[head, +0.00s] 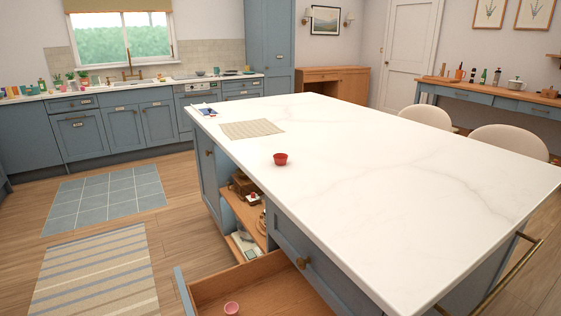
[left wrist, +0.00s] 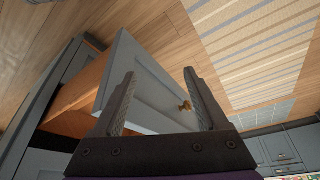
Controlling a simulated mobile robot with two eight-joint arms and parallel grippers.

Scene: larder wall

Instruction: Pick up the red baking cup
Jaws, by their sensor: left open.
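A small red baking cup (head: 280,159) stands upright on the white marble top of the island (head: 400,150), near its left edge. A second small cup, pinkish red (head: 232,308), sits in the open wooden drawer (head: 262,284) at the bottom of the head view. My left gripper (left wrist: 159,73) shows only in the left wrist view, with its two dark fingers spread and nothing between them. An open blue drawer front (left wrist: 150,85) with a brass knob (left wrist: 186,106) lies beyond the fingers; contact cannot be told. Neither cup shows in that view. My right gripper is not in view.
A woven mat (head: 251,129) and a blue item (head: 207,112) lie on the island's far left part. Open shelves (head: 247,210) hold several items beside the drawer. Most of the island top is clear. A striped rug (head: 95,275) lies on the floor.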

